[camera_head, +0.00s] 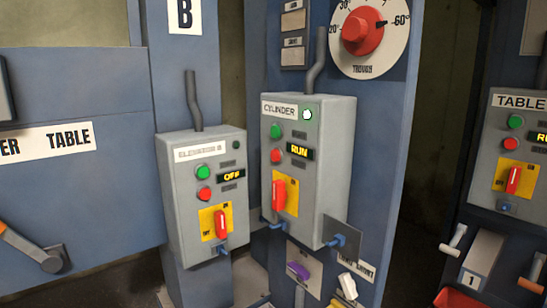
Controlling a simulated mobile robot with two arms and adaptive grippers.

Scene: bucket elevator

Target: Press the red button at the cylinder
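The grey cylinder control box (338,170) stands in the middle of the view, labelled CYLINDER (279,110). Its red button (276,156) sits below a green button (276,131), left of a lit display reading RUN (299,152). Below is a red rotary switch (279,195) on a yellow plate. Neither of my grippers shows, and nothing covers the red button.
A similar box labelled ELEVATOR B (182,190), reading OFF, stands at left. A TABLE box (525,130) stands at right. A red dial (362,31) sits above. Below are a blue valve handle (336,241), a purple handle (298,270) and a white handle (347,285).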

